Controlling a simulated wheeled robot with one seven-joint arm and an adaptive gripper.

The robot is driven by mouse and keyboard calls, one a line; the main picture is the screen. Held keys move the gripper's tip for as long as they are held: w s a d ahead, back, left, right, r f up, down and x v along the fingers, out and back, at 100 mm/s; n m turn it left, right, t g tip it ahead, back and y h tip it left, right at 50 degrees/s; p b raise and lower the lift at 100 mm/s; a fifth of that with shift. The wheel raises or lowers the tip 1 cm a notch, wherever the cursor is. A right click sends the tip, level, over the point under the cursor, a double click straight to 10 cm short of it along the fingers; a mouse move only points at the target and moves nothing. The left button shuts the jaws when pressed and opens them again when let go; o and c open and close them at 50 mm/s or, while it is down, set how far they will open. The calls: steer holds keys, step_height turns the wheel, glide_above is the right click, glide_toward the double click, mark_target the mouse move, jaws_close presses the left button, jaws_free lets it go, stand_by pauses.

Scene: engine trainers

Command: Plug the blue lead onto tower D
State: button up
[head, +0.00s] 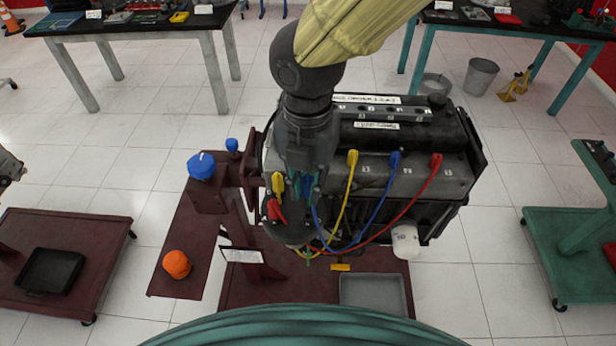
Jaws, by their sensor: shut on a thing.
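My gripper (306,186) points down over the left front of the engine. It is shut on the blue lead's boot (307,187), which shows between the fingers. The blue lead (372,222) loops down from there and rises to a blue boot (395,160) on the engine top. A yellow boot (278,183) and a red boot (273,209) are just left of my gripper. Tower D cannot be made out; my gripper and wrist cover that part, and I cannot tell whether the held boot touches a tower.
The yellow lead (344,205) and red lead (408,217) hang in loops right of my gripper. The engine (440,175) has a dark stand with blue knobs (202,166) at left. A grey tray (375,291) lies below.

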steer(key=shift+f, duration=0.3)
stand_by(0.4)
steer(key=shift+f+b, duration=1.15)
steer(key=shift+f, duration=1.35)
steer(key=shift+r+p, duration=0.1)
steer(key=shift+p, duration=0.3)
steer(key=shift+f+p, duration=0.3)
steer(key=shift+f, duration=0.65)
stand_by(0.7)
steer(key=o, duration=0.9)
steer(key=shift+r, duration=0.1)
step_height(320, 180, up, 12)
steer(key=shift+f, duration=0.1)
